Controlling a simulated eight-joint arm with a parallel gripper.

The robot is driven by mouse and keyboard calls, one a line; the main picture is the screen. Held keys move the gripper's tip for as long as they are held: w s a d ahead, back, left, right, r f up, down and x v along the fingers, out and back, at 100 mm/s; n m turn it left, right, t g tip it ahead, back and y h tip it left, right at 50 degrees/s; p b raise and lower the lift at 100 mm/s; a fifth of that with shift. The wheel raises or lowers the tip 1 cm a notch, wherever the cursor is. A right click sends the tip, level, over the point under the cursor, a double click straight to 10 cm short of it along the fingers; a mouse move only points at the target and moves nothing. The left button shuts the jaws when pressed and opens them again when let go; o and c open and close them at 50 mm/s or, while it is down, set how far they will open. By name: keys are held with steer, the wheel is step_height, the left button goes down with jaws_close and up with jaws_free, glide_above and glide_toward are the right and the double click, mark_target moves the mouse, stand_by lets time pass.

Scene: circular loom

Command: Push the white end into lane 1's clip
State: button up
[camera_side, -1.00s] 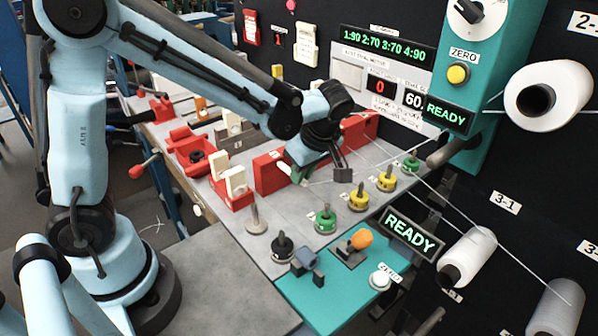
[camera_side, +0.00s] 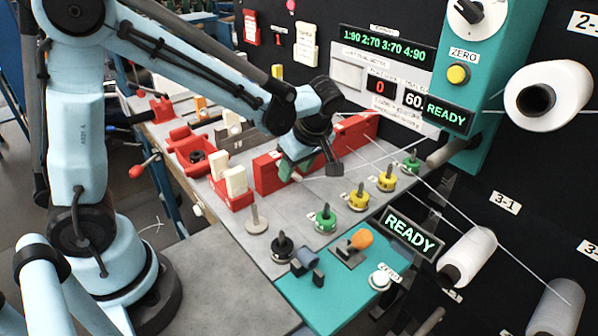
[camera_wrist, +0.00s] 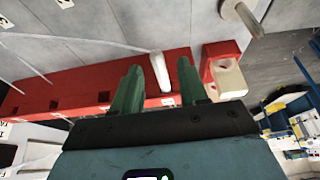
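The white end (camera_wrist: 161,72) is a short pale rod in the wrist view. It lies across the edge of the long red clip bar (camera_wrist: 75,90), beside one of the bar's dark slots. I cannot tell whether it is seated in that slot. The bar also shows in the side view (camera_side: 268,172). My gripper (camera_side: 306,168) is low over the bar's near end. In the wrist view its two green fingers (camera_wrist: 158,75) stand apart, one on each side of the white end, with gaps visible. In the side view the gripper hides the white end.
A red block with cream pieces (camera_side: 235,184) stands left of the bar; it also shows in the wrist view (camera_wrist: 222,70). Yellow and green knobbed posts (camera_side: 325,218) stand to the right. Pale threads cross toward the white spools (camera_side: 467,257).

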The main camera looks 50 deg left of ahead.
steer(key=shift+r, duration=0.1)
steer(key=v, duration=1.2)
stand_by(0.4)
steer(key=s+a+f+m+t+h, duration=0.1)
steer(key=s+f+m+t+h, duration=0.1)
steer(key=m, duration=0.7)
steer(key=s+a+f+m+t+h, duration=0.1)
steer(key=s+f+m+t+h, duration=0.1)
steer(key=s+m+t, duration=0.3)
steer(key=s+m, duration=0.1)
steer(key=m, duration=0.3)
steer(key=shift+a+f, duration=0.2)
steer(key=shift+f, duration=0.05)
